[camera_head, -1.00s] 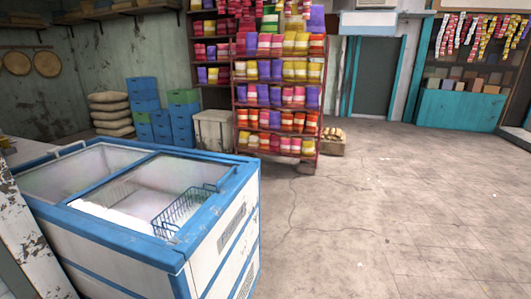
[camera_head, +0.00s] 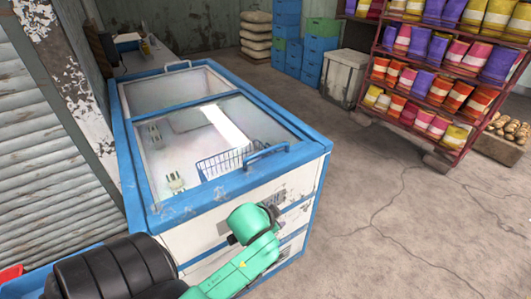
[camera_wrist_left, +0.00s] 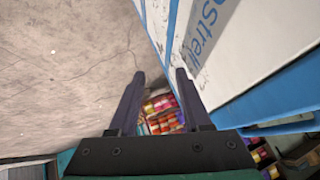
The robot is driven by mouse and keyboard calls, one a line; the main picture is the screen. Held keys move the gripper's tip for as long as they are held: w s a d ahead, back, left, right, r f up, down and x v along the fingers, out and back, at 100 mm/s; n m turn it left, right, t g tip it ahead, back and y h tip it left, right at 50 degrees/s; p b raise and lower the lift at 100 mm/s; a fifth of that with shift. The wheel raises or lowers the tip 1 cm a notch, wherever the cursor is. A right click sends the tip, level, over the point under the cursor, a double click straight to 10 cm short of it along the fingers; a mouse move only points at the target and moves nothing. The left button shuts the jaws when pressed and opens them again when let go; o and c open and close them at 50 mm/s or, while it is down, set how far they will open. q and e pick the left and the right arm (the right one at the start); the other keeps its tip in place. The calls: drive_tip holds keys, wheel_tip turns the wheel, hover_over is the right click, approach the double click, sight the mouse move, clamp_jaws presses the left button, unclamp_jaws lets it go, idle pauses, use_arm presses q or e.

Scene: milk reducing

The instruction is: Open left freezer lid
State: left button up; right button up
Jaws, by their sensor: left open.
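A blue-and-white chest freezer (camera_head: 250,205) stands left of centre in the head view. Its top has two glass lids side by side, a far one (camera_head: 172,90) and a near one (camera_head: 180,150), and both look closed. The near lid has a blue handle (camera_head: 266,153) at its right edge; the far lid has a handle (camera_head: 178,66) at the back. My green left arm reaches in front of the freezer's near side in the head view, its fingers not visible there. In the wrist view my left gripper (camera_wrist_left: 160,73) is open and empty, beside the freezer's white lettered side (camera_wrist_left: 220,50). My right gripper is not in view.
A wire basket (camera_head: 225,162) and pale items show through the near glass. A shelf of colourful bags (camera_head: 440,80), blue crates (camera_head: 285,30) and a grey bin (camera_head: 345,78) stand behind. A shutter wall (camera_head: 45,150) is at left. The floor right of the freezer is clear.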

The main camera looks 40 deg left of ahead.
use_arm(q)
drive_tip(key=w+r+m+t, duration=0.3)
drive_tip(key=w+r+t, duration=0.25)
drive_tip(key=r, duration=0.55)
drive_tip(key=w+r+m+t, duration=0.35)
drive_tip(key=w+r, duration=0.25)
drive_tip(key=r, duration=0.4)
drive_tip(key=s+d+r+m+g+h, duration=0.2)
drive_tip(key=d+r+m+h, duration=1.3)
drive_tip(key=m, duration=0.9)
drive_tip(key=m+g+y, duration=0.6)
drive_tip(key=g+y, duration=0.4)
drive_tip(key=y, duration=0.4)
approach(265, 151)
drive_tip(key=x, duration=0.3)
drive_tip(key=p+x, duration=0.1)
drive_tip(key=x, duration=0.3)
drive_tip(key=shift+w+a+f, duration=0.1)
drive_tip(key=shift+w, duration=0.4)
drive_tip(key=shift+w+f, duration=0.15)
drive_tip(key=shift+f, duration=0.15)
clamp_jaws()
